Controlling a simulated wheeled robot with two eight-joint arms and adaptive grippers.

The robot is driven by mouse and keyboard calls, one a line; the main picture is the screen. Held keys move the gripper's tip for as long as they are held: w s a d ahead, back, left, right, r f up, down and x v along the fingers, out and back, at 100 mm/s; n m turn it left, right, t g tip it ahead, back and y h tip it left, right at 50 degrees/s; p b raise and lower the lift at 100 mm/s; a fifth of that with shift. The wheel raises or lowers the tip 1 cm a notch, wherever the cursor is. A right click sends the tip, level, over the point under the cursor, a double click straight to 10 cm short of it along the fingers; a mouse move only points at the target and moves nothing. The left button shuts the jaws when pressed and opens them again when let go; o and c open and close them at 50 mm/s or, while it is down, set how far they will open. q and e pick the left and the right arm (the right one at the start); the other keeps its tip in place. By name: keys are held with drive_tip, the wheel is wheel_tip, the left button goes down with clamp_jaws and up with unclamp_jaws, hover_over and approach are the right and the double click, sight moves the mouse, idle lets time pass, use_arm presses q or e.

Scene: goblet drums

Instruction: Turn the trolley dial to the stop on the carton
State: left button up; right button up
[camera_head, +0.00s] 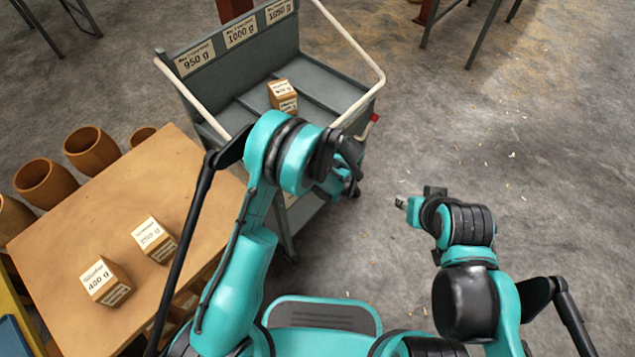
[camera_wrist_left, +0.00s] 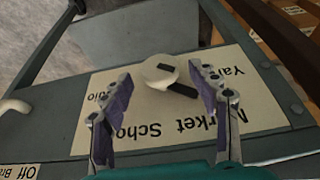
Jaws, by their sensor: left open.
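The trolley (camera_head: 262,75) stands ahead of my left arm. In the left wrist view, its dial (camera_wrist_left: 157,71) is a round cream knob with a black pointer bar slanting to the lower right. It sits on a cream plate (camera_wrist_left: 104,87) whose upside-down words include "Market". My left gripper (camera_wrist_left: 160,78) is open, with one finger on each side of the dial; contact is unclear. In the head view my left arm hides the dial. A small carton (camera_head: 283,97) stands on the trolley; its label is too small to read surely. My right gripper (camera_head: 402,203) hangs over bare floor.
Trolley compartments are labelled 950 g, 1000 g and 1050 g. A wooden table (camera_head: 95,220) at left bears a 400 g carton (camera_head: 106,281) and another carton (camera_head: 154,239). Several goblet drums (camera_head: 90,150) stand behind it.

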use_arm(q)
drive_tip(key=shift+x, duration=0.8)
drive_tip(key=c, duration=1.1)
drive_tip(key=shift+w+d+g+y, duration=0.25)
drive_tip(key=shift+g+y, duration=0.45)
drive_tip(key=shift+g, duration=0.2)
drive_tip(key=shift+c, duration=0.2)
drive_tip(key=shift+m+g+y, duration=0.5)
drive_tip(key=shift+g+y, duration=0.3)
drive_tip(key=shift+g, duration=0.1)
drive_tip(key=o, duration=1.1)
drive_tip(key=shift+o, duration=0.2)
